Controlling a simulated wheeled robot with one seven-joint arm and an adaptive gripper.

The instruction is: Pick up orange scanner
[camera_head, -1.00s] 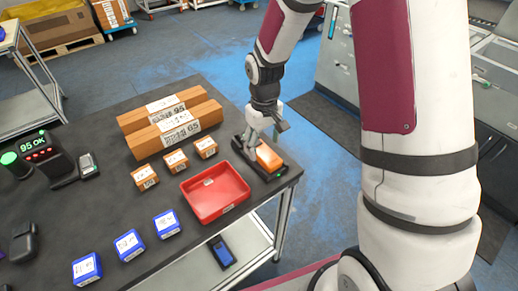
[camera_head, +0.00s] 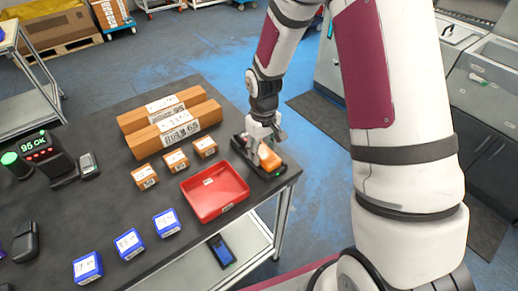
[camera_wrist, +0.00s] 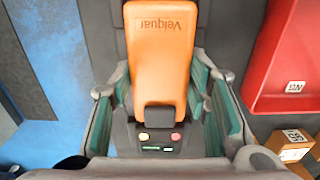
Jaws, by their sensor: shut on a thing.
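The orange scanner (camera_head: 270,157) is at the right end of the dark table, at its black cradle (camera_head: 243,147). In the wrist view the scanner (camera_wrist: 161,50) fills the upper middle, with lettering on its orange face. My gripper (camera_head: 259,150) is down at the scanner. In the wrist view its green-padded fingers (camera_wrist: 163,105) stand on both sides of the scanner's lower part and are shut on it. The scanner looks slightly tilted in the head view. I cannot tell whether it is clear of the cradle.
A red tray (camera_head: 214,191) stands just left of the scanner. Small orange boxes (camera_head: 176,160), blue boxes (camera_head: 129,245) and two long cardboard boxes (camera_head: 176,128) are on the table. A display reading "95 OK" (camera_head: 38,145) is at the left. The table's right edge is close.

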